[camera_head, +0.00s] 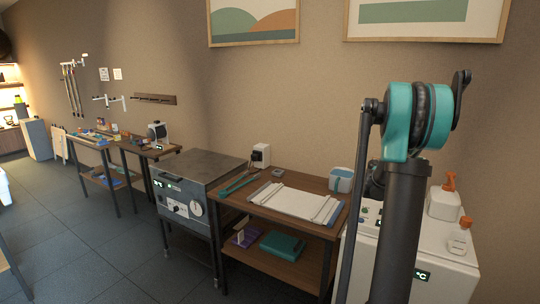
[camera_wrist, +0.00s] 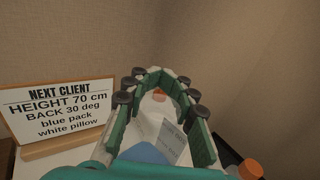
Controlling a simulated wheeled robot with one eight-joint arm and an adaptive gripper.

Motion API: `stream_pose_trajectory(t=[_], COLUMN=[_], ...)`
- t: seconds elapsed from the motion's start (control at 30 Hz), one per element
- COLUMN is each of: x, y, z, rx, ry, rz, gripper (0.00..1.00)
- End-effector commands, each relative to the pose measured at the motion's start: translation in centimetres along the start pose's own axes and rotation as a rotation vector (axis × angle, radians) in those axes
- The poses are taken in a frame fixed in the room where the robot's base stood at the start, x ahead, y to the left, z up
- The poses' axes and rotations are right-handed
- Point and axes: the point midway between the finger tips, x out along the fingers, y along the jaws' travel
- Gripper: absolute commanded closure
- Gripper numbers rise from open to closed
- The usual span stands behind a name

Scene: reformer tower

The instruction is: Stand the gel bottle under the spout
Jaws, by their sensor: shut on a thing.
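In the wrist view my gripper (camera_wrist: 160,84) has its green, black-knobbed fingers closed around a white labelled object, which I take to be the gel bottle (camera_wrist: 172,140). An orange part shows between the fingertips; I cannot tell whether it belongs to this object. A blue patch shows low between the fingers. The gripper is out of sight in the head view, where my arm stands in front at the right. I cannot make out a spout for certain.
A white bottle with an orange pump (camera_head: 443,203) and a smaller orange-capped container (camera_head: 460,240) stand on a white cabinet at the right. A "NEXT CLIENT" sign (camera_wrist: 60,108) stands left of my gripper. A wooden table (camera_head: 268,212) bears a white board (camera_head: 296,203) and a blue-white tub (camera_head: 341,180).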

Motion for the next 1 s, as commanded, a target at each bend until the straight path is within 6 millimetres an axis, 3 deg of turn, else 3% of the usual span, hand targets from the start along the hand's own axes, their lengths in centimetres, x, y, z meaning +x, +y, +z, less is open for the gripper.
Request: stream_pose_trajectory(t=[0.27,0.4,0.6,0.8,1.0], x=[-6.1,-10.7,-18.4,-26.1,-31.2], y=[10.3,15.3,21.3,25.2,26.9], z=[-4.4,-6.7,-9.7,-12.2,-13.5], rx=[0.000,0.000,0.000,0.000,0.000], ry=[0.000,0.000,0.000,0.000,0.000], rz=[0.311,0.487,0.734,0.951,1.085], gripper=[1.00,1.00,1.00,1.00,1.00])
